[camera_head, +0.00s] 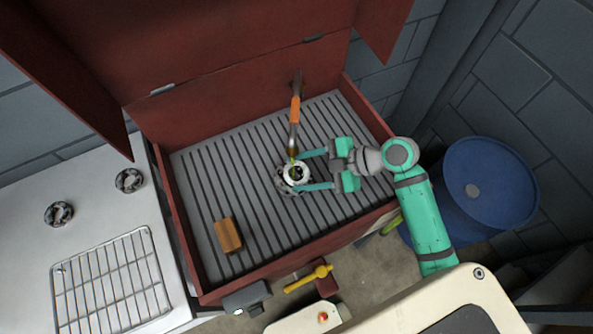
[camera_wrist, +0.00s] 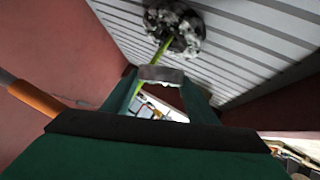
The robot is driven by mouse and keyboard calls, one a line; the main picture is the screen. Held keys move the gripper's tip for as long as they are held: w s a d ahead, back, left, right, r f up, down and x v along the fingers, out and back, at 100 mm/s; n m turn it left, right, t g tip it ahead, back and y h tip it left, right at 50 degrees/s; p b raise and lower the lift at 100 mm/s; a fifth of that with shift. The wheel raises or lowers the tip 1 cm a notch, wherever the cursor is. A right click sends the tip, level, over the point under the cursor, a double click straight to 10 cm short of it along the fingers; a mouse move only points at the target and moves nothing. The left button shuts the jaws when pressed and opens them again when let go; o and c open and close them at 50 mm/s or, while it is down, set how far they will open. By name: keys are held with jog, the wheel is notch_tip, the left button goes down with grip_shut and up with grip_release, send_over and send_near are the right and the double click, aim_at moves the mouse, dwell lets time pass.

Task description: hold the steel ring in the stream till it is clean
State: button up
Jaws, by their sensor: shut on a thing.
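My gripper (camera_head: 297,173) is shut on the steel ring (camera_head: 304,174), holding it over the slatted floor of the red basin, under the spout (camera_head: 293,140) with the orange sleeve. The ring looks pale grey, with no clear dark patches on the parts I see. In the wrist view the ring (camera_wrist: 161,74) sits between my fingertips. A thin yellow-green stream (camera_wrist: 154,56) passes at the ring; I cannot tell exactly where it meets it. A patch of grey and white froth (camera_wrist: 175,30) lies on the slats beyond. The ring's far side is hidden.
A brown block (camera_head: 228,235) lies on the slats at left. Two blotched rings (camera_head: 129,180) (camera_head: 59,213) and a wire rack (camera_head: 112,283) are on the pale bench at left. A yellow lever (camera_head: 309,279) is at the basin's front. A blue drum (camera_head: 490,185) stands right.

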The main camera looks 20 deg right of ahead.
jog(key=shift+s+d, duration=0.1)
jog(key=shift+d, duration=0.05)
jog(key=shift+s+d, duration=0.3)
dwell(0.3)
jog(key=shift+w+a, duration=0.15)
jog(key=shift+w+a, duration=0.3)
dwell(0.4)
jog(key=s+a, duration=0.5)
jog(key=shift+s+a, duration=0.35)
dwell(0.5)
dwell(0.5)
dwell(0.7)
jog(key=s+a+r, duration=0.3)
jog(key=r, duration=0.1)
jog(key=shift+s+a, duration=0.3)
dwell(0.3)
